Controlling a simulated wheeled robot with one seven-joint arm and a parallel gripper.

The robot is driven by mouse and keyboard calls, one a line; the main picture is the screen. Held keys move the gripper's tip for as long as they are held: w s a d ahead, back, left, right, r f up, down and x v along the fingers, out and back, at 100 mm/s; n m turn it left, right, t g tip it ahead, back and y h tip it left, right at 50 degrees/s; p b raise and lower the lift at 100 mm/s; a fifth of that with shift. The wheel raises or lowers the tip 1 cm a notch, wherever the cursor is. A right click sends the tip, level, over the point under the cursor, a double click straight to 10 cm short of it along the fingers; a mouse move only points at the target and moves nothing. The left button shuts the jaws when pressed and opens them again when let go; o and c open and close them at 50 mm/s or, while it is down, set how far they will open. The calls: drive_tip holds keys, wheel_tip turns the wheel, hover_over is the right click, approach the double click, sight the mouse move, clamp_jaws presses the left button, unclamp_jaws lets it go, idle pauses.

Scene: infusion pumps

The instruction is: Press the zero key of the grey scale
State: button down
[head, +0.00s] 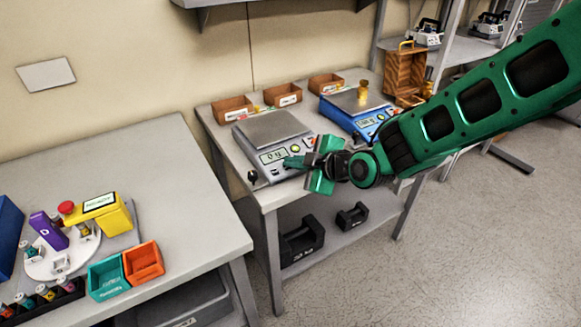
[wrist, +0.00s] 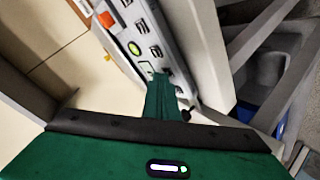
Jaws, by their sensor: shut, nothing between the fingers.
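The grey scale (head: 272,150) stands on the bench with an empty pan and a lit display showing what looks like 0 g. Its key panel faces me. In the wrist view the closed fingers (wrist: 160,82) reach the panel beside a pale key. A green round key (wrist: 134,48) and an orange key (wrist: 105,19) also show there. Key labels are too small to read, and I cannot tell whether the tips touch.
A blue scale (head: 345,116) with a brass weight (head: 363,90) stands to the right. Several brown boxes (head: 283,95) line the wall. Black weights (head: 302,240) lie on the lower shelf. A left table (head: 150,165) holds a yellow device (head: 100,212) and bins.

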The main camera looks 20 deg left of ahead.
drive_tip(key=shift+r, duration=0.1)
idle(0.3)
drive_tip(key=shift+s+d+r, duration=0.15)
drive_tip(key=shift+r, duration=0.45)
drive_tip(key=shift+s+d+r, duration=0.15)
drive_tip(key=shift+d+r, duration=0.05)
drive_tip(key=shift+r, duration=0.6)
drive_tip(key=shift+s+d+r, duration=0.1)
drive_tip(key=shift+d+r, duration=0.05)
drive_tip(key=shift+r, duration=0.65)
drive_tip(key=shift+s+d+r, duration=0.15)
drive_tip(key=shift+d+r, duration=0.05)
drive_tip(key=shift+r, duration=0.6)
